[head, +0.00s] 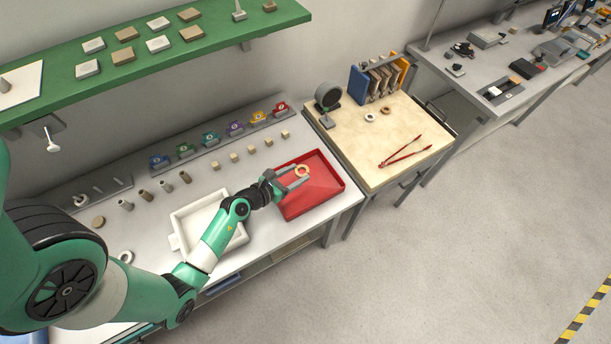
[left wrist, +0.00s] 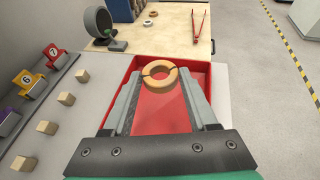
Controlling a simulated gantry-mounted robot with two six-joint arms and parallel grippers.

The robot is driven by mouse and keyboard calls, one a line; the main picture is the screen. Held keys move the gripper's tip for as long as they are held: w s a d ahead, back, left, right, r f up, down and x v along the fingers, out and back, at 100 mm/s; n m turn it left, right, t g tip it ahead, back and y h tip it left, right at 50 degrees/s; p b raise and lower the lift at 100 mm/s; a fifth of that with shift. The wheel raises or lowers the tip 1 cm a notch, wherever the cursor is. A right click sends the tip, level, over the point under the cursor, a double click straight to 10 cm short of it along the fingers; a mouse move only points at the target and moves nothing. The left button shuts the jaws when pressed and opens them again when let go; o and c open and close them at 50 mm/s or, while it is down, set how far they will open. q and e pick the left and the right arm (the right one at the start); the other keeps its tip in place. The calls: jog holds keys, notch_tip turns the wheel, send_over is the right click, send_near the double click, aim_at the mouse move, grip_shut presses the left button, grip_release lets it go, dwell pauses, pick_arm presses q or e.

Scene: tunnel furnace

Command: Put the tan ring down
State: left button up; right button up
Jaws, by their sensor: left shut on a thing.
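The tan ring (head: 302,170) is held between the fingertips of my left gripper (head: 294,178), over the red tray (head: 322,192). In the left wrist view the ring (left wrist: 160,75) sits between the two grey fingers, near the far end of the red tray (left wrist: 192,76). My left gripper (left wrist: 160,90) is shut on it. I cannot tell whether the ring touches the tray floor. The rest of the red tray looks empty. My right gripper is not in view.
A white tray (head: 188,215) stands left of the red one, under my left arm. Small wooden blocks (head: 251,150) and coloured holders (head: 209,138) line the back. A wooden table (head: 400,129) beyond holds red tongs (head: 405,151) and rings (head: 386,110).

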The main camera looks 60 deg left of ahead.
pick_arm(q)
jog(key=w+a+f+b, duration=0.1)
jog(key=a+f, duration=0.1)
jog(key=w+a+f+b, duration=0.1)
jog(key=w+f+b, duration=0.1)
jog(key=w+a+f+b, duration=0.2)
jog(key=shift+w+a+f, duration=0.2)
jog(key=shift+a+f, duration=0.1)
jog(key=shift+f, duration=0.05)
jog(key=shift+w+a+f+b, duration=0.25)
jog(key=shift+w+a+b, duration=0.05)
jog(key=shift+b, duration=0.05)
jog(key=f+b, duration=0.3)
jog(key=f, duration=0.1)
jog(key=shift+w+a, duration=0.25)
jog(key=shift+a, duration=0.05)
jog(key=shift+r, duration=0.1)
jog(key=o, duration=1.1)
jog(key=shift+c, duration=0.2)
